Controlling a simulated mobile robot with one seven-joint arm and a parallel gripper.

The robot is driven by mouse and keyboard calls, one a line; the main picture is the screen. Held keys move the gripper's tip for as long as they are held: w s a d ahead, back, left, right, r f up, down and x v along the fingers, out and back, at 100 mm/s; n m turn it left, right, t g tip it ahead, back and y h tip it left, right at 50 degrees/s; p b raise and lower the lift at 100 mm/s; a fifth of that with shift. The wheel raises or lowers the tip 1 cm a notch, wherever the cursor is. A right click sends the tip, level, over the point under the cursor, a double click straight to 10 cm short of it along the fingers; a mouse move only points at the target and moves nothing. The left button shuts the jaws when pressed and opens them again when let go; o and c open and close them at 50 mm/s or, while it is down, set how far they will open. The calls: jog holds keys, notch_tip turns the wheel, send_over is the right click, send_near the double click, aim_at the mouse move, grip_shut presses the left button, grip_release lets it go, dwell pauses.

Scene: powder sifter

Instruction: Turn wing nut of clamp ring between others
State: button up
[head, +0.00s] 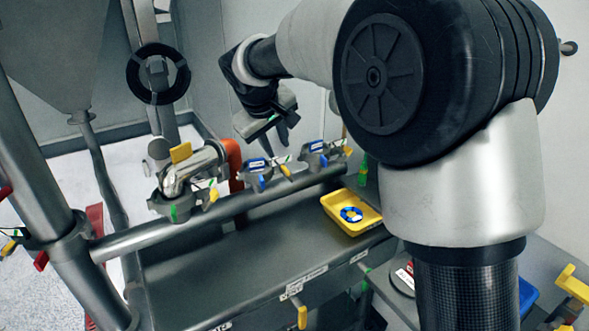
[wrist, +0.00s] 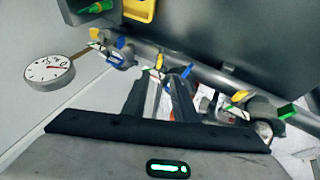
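Several clamps sit along a grey pipe (head: 225,208) in the head view. The neighbouring clamps are a right one (head: 314,155) with blue and yellow parts and a left one (head: 172,205) with green and yellow parts. My gripper (head: 277,136) is above and behind the middle clamp, fingers pointing down. In the wrist view, its two fingers (wrist: 161,80) are apart with nothing held between them. The middle clamp is partly hidden beyond the fingertips.
A yellow tray (head: 341,221) with a blue round item stands on the grey bench (head: 235,255) in front of the pipe. A bent metal fitting (head: 190,170) rises at the left clamp. A vertical orange pipe (head: 233,158) stands behind. A round gauge (wrist: 50,72) shows in the wrist view.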

aim_at(286, 169)
jog(key=x, duration=1.7)
grip_shut()
